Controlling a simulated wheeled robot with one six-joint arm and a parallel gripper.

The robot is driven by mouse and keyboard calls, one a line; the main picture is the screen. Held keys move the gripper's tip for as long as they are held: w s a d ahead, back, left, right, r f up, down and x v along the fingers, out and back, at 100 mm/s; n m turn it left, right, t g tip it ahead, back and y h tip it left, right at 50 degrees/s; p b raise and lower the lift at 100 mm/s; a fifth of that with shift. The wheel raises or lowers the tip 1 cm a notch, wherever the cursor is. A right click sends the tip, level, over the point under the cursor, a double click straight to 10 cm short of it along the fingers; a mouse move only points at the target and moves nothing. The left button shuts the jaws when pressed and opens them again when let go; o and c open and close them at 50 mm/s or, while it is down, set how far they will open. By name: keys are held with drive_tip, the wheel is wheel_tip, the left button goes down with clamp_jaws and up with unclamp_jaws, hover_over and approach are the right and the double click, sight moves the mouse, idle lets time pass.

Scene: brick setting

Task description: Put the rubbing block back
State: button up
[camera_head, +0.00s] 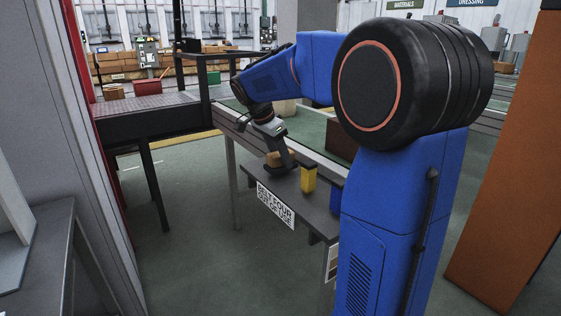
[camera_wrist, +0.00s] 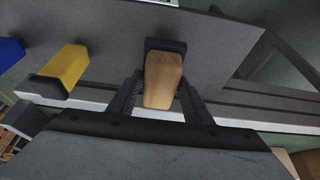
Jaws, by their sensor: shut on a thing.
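A tan wooden block (camera_wrist: 162,82), which I take to be the rubbing block, sits between the fingers of my gripper (camera_wrist: 162,100) in the wrist view. A black piece (camera_wrist: 166,45) shows at its far end. In the head view my gripper (camera_head: 282,161) is low over the grey bench top (camera_head: 277,184), and the tan block (camera_head: 274,159) shows beside it, partly covered. I cannot tell whether the block touches the bench. A yellow block (camera_wrist: 66,66) with a black end stands on the bench to the left in the wrist view, apart from my gripper.
The yellow block also shows in the head view (camera_head: 309,178). A blue block (camera_wrist: 11,49) is beyond it. A sign (camera_head: 275,204) reading "BELT FOUR OUT OF USE" hangs on the bench's front edge. A dark belt frame with a rail (camera_head: 150,122) is at the left.

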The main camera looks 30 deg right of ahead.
drive_tip(key=shift+f, duration=0.7)
drive_tip(key=o, duration=1.1)
drive_tip(key=shift+f, duration=0.15)
drive_tip(key=v, duration=1.2)
